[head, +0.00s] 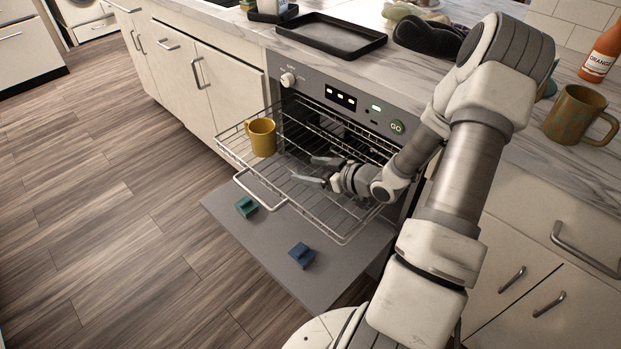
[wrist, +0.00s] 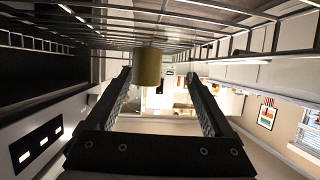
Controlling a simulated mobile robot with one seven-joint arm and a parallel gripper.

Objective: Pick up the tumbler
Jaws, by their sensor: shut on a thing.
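My gripper (head: 315,170) reaches low over the pulled-out oven rack (head: 342,233), to the right of a yellow mug (head: 262,139). The mug stands upright on the rack's left part, with its handle toward the left. In the wrist view the mug (wrist: 147,67) shows beyond the fingertips, between the two fingers and apart from them. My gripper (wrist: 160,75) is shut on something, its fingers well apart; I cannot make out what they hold. I cannot pick out a tumbler with certainty in either view.
The oven door (head: 235,222) is folded down below the rack, with a green block (head: 246,207) and a blue block (head: 302,256) on it. A black tray (head: 331,36), a brown mug (head: 579,115) and an orange bottle (head: 602,55) stand on the counter. The floor at left is clear.

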